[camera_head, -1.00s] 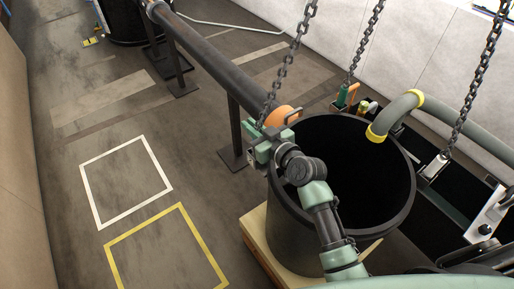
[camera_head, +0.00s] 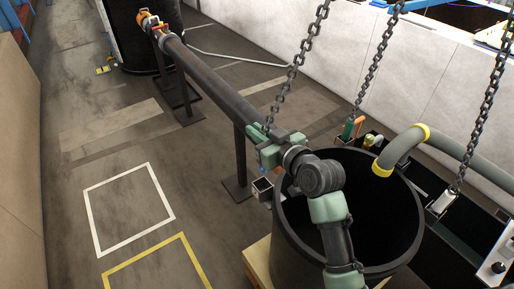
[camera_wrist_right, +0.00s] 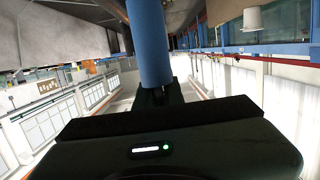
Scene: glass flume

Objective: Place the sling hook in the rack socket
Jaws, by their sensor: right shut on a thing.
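My right gripper (camera_head: 268,146) is shut at the lower end of the left chain (camera_head: 287,85), beside the near end of the dark pipe. The sling hook in its jaws is mostly hidden by the fingers and wrist. A small square metal box (camera_head: 262,188) shows just below the gripper, at the drum's left rim; I cannot tell whether it is the rack socket. My left gripper is not in view.
A black open drum (camera_head: 375,269) stands under my right arm. The dark pipe (camera_head: 215,83) runs to the far left on stands. A grey hose with a yellow collar (camera_head: 383,168) hangs over the drum. Two more chains (camera_head: 378,55) hang at right.

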